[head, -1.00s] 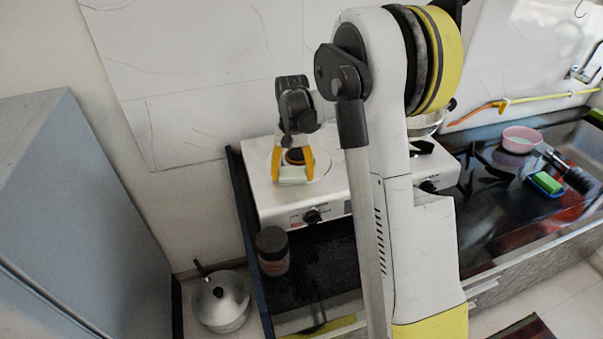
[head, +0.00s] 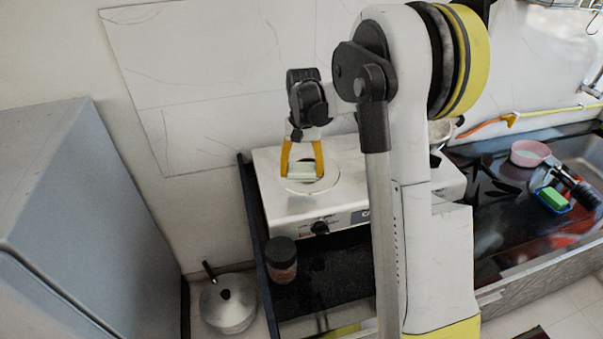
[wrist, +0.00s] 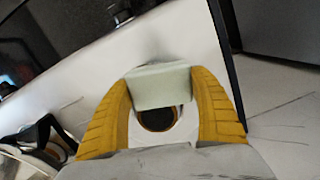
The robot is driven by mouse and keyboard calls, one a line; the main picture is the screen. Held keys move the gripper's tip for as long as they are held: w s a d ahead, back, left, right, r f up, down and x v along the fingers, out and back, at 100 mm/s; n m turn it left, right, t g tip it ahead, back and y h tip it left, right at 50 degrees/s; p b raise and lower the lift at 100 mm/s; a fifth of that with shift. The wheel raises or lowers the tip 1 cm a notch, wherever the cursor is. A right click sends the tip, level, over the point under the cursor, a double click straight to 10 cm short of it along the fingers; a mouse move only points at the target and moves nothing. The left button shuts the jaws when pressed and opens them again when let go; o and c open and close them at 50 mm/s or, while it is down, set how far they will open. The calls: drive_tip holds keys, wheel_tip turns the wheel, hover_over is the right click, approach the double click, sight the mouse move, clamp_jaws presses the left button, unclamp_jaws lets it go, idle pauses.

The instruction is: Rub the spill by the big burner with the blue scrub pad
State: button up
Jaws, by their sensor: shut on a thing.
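My gripper (head: 303,166) has yellow fingers and is shut on a pale greenish-white pad (head: 302,172), which looks pale rather than blue. The pad also shows between the fingers in the wrist view (wrist: 160,84). They are over the left burner (head: 326,184) of the white stove (head: 275,205). In the wrist view the burner's dark centre (wrist: 157,118) shows just past the pad's edge. I cannot tell whether the pad touches the stove. No spill can be made out; the pad, fingers and arm hide part of the stovetop.
A dark-lidded jar (head: 281,262) stands on the black counter in front of the stove. A lidded pot (head: 228,303) stands lower left. A green sponge (head: 553,199) in a blue dish and a pink bowl (head: 530,153) are at the right. My arm hides the stove's middle.

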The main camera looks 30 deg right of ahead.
drive_tip(key=shift+r, duration=0.15)
drive_tip(key=shift+r+p, duration=0.95)
drive_tip(key=shift+r, duration=0.5)
drive_tip(key=shift+f, duration=0.1)
